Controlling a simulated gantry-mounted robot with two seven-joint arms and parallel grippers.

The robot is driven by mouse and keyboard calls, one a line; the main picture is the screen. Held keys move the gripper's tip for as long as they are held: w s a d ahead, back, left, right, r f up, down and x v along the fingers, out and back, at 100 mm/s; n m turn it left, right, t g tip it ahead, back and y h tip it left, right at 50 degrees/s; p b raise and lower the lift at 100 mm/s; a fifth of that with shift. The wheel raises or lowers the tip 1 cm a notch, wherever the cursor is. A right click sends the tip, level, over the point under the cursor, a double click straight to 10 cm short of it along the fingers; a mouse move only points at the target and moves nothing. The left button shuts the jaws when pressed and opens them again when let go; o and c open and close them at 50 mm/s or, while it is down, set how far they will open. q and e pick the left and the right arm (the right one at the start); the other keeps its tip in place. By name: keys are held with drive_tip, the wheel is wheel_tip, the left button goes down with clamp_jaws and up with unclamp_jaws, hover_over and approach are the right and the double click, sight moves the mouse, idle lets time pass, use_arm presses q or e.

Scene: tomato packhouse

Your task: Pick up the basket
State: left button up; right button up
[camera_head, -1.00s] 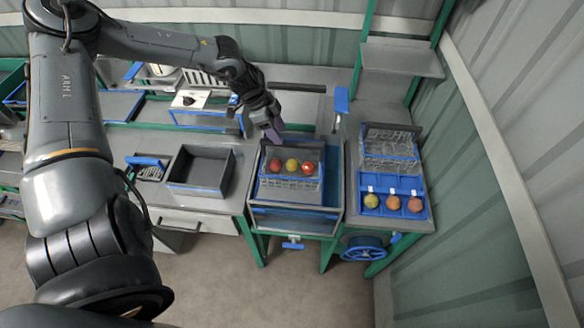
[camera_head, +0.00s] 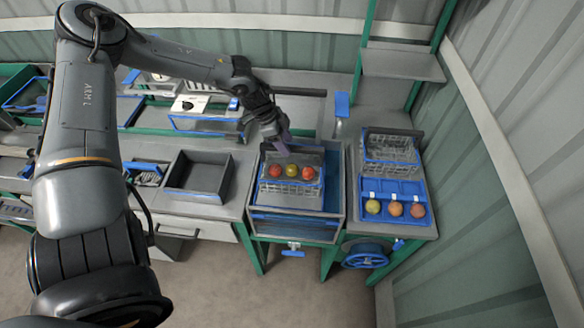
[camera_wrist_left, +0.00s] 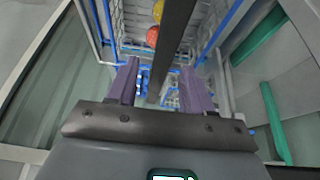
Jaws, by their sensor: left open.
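The wire basket (camera_head: 290,188) holds tomatoes in a row, red, yellow-green and red, and sits in the blue-trimmed bay (camera_head: 295,225) at the centre of the head view. Its mesh (camera_wrist_left: 135,20) and two of the tomatoes show at the top of the left wrist view. My left gripper (camera_head: 284,147) is at the basket's back upper side, its purple fingers pointing down. In the left wrist view the fingers (camera_wrist_left: 160,85) are open, with a dark bar (camera_wrist_left: 174,45), apparently the basket's handle, running between them. I cannot tell whether they touch it. My right gripper is not in view.
A grey empty tray (camera_head: 198,177) stands left of the bay. To the right are a blue tray (camera_head: 393,188) with several compartments and three tomatoes, and another wire basket (camera_head: 390,152). A blue handwheel (camera_head: 366,254) is below. A dark rail (camera_head: 300,92) runs behind.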

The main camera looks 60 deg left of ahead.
sight(292, 151)
use_arm(q)
drive_tip(key=shift+b+x, duration=0.45)
drive_tip(key=shift+x, duration=1.85)
drive_tip(key=shift+w+d+f+b, duration=0.1)
drive_tip(key=shift+w+f+b, duration=0.05)
drive_tip(key=shift+b, duration=0.3)
drive_tip(key=c, duration=0.9)
clamp_jaws()
